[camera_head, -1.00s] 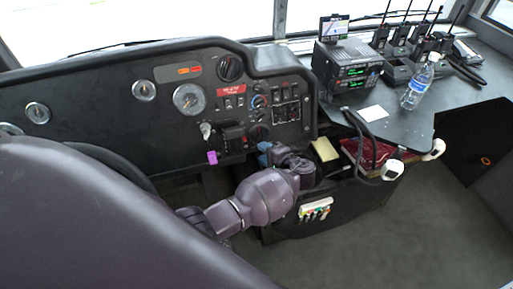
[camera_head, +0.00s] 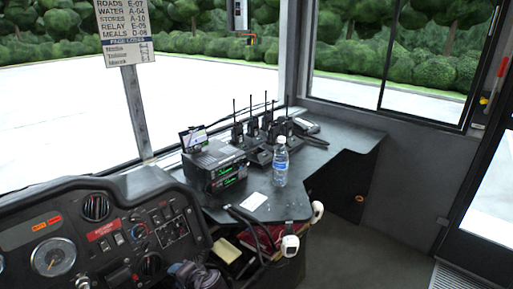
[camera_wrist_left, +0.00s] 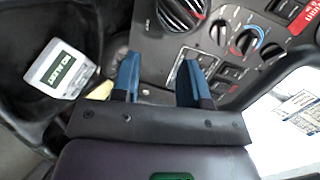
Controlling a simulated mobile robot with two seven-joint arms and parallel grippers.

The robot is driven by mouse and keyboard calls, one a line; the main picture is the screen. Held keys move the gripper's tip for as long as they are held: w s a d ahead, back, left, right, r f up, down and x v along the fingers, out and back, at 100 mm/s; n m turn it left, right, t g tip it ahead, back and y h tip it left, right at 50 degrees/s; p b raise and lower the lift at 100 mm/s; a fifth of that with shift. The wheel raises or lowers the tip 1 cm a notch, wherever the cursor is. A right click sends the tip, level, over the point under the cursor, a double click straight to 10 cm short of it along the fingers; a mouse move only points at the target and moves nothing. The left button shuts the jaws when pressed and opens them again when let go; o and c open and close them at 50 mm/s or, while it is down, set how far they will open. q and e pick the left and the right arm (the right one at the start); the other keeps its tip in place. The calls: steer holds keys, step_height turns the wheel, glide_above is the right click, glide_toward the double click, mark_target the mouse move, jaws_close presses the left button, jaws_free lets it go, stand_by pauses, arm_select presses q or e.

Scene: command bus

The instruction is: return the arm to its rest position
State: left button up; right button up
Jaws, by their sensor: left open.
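My left arm (camera_head: 200,275) shows only in part at the bottom edge of the head view, in front of the dashboard's lower right part. In the wrist view my left gripper (camera_wrist_left: 158,80) has two blue-tipped fingers set apart, with nothing between them. The dashboard panel (camera_wrist_left: 225,50) with knobs and switches lies beyond the fingertips. I cannot see contact between the fingers and the panel. My right gripper is in neither view.
The dashboard (camera_head: 120,235) spans the lower left. Right of it, a dark counter (camera_head: 345,143) carries a radio unit (camera_head: 215,165), handheld radios (camera_head: 265,130) and a water bottle (camera_head: 281,165). Cables (camera_head: 245,220) hang at its front. Floor (camera_head: 370,260) is clear at lower right.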

arm_select(q)
steer(key=w+d+r+t+h, duration=0.2)
steer(key=d+r+t+h, duration=0.1)
steer(key=d+h, duration=0.25)
steer(key=s+r+n+t+h, duration=0.25)
steer(key=s+h, duration=0.25)
steer(key=s, duration=0.4)
steer(key=s+a+f+n, duration=0.1)
steer(key=s+a+f, duration=0.2)
steer(key=s, duration=0.8)
steer(key=s+a+f+n+g, duration=0.1)
steer(key=s+a+f, duration=0.2)
steer(key=s, duration=0.9)
steer(key=shift+a+f+n, duration=0.25)
steer(key=shift+a+n, duration=0.1)
steer(key=shift+a, duration=0.7)
